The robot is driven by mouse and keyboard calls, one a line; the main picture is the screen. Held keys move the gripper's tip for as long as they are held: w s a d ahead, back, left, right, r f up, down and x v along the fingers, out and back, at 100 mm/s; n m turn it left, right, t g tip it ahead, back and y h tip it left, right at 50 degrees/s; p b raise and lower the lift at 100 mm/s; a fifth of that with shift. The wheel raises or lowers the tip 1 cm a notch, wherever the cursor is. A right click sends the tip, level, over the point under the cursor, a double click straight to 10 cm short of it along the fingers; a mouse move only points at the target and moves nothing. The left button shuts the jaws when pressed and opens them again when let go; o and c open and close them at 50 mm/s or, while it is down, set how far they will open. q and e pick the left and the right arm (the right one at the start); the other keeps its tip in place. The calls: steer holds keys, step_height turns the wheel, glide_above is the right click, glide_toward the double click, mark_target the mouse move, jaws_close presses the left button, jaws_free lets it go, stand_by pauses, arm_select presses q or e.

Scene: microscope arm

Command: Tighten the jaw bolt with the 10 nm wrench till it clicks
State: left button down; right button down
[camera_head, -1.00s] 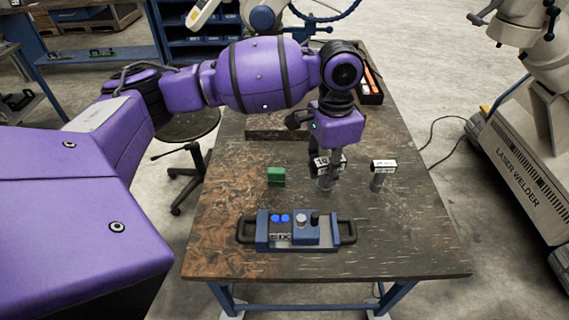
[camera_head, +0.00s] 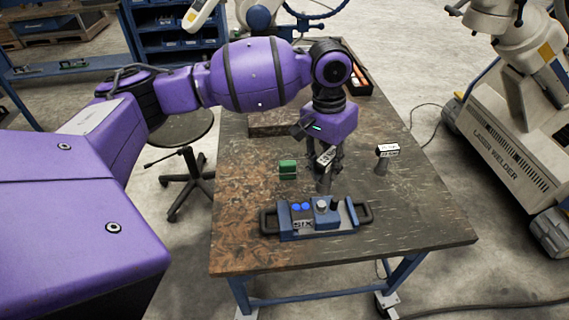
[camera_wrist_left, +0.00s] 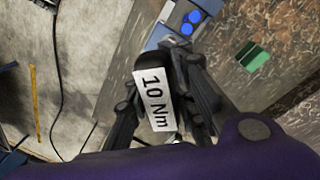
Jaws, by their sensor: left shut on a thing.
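The 10 Nm wrench (camera_head: 325,158) has a white label and is in my left gripper (camera_head: 325,168), above the table. Its label reads "10 Nm" in the left wrist view (camera_wrist_left: 155,100), between the two dark fingers (camera_wrist_left: 165,112). A grey shaft shows below the label in the head view. A blue fixture (camera_head: 290,232) with black side handles stands just in front of the gripper, with a silver round part (camera_head: 321,205) and a dark knob (camera_head: 335,203). I cannot tell which part is the jaw bolt. My right gripper is not in view.
Another labelled tool (camera_head: 388,151) stands upright to the right on the table (camera_head: 420,220). A green block (camera_head: 288,168) lies left of the gripper. A dark tray (camera_head: 358,82) is at the back. The table's front right is clear.

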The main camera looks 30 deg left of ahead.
mark_target(328, 180)
arm_select(q)
steer(key=shift+w+d, duration=0.2)
steer(key=shift+s+a+r, duration=0.1)
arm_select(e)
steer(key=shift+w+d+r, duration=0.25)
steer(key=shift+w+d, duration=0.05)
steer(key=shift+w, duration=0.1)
arm_select(q)
step_height(328, 180, down, 2)
steer(key=shift+f, duration=1.6)
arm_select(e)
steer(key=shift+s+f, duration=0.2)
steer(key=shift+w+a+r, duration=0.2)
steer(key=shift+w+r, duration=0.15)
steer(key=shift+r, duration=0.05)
arm_select(q)
steer(key=shift+f, duration=1.55)
